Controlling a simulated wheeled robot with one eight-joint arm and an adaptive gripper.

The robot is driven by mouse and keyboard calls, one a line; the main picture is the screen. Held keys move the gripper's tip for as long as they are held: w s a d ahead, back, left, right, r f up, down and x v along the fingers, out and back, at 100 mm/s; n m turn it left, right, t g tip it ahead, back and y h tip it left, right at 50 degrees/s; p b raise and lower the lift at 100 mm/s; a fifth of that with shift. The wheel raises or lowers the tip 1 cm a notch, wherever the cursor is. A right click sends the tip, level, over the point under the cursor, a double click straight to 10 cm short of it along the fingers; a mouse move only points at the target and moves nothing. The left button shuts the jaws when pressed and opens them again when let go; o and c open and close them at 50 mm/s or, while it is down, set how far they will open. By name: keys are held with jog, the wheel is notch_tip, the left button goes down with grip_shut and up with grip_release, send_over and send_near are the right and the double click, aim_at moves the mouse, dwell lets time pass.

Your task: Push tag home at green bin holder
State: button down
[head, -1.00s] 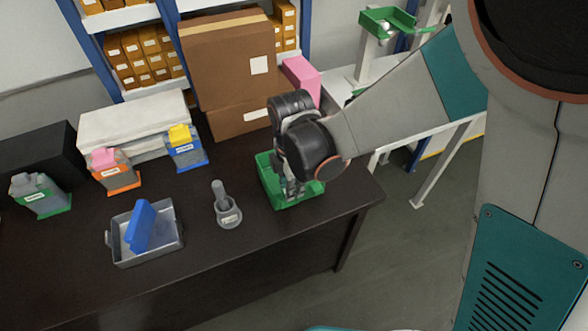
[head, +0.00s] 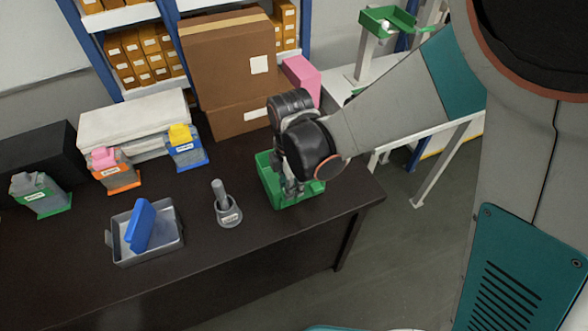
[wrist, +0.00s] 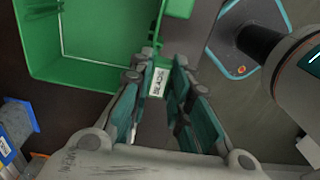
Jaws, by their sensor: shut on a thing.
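The green bin (head: 268,180) sits near the right end of the dark table, partly hidden behind my gripper. In the wrist view the green bin (wrist: 90,75) fills the upper left. A white tag (wrist: 158,82) with dark lettering stands at the bin's near wall, by the holder. My gripper (wrist: 160,75) is shut on the tag, its fingertips on either side of it. In the head view my gripper (head: 291,190) points down at the bin's front. How deep the tag sits in its holder is hidden.
A grey mortar with pestle (head: 228,207) and a metal tray (head: 165,248) holding a blue object (head: 140,225) stand left of the bin. Cardboard boxes (head: 230,85) and a pink box (head: 301,79) stand behind. The table's right edge is close.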

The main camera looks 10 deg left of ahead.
jog(key=shift+f, duration=0.15)
jog(key=c, duration=1.4)
grip_release()
jog(key=shift+o, duration=0.3)
jog(key=shift+s+r, duration=0.15)
jog(key=shift+r, duration=3.4)
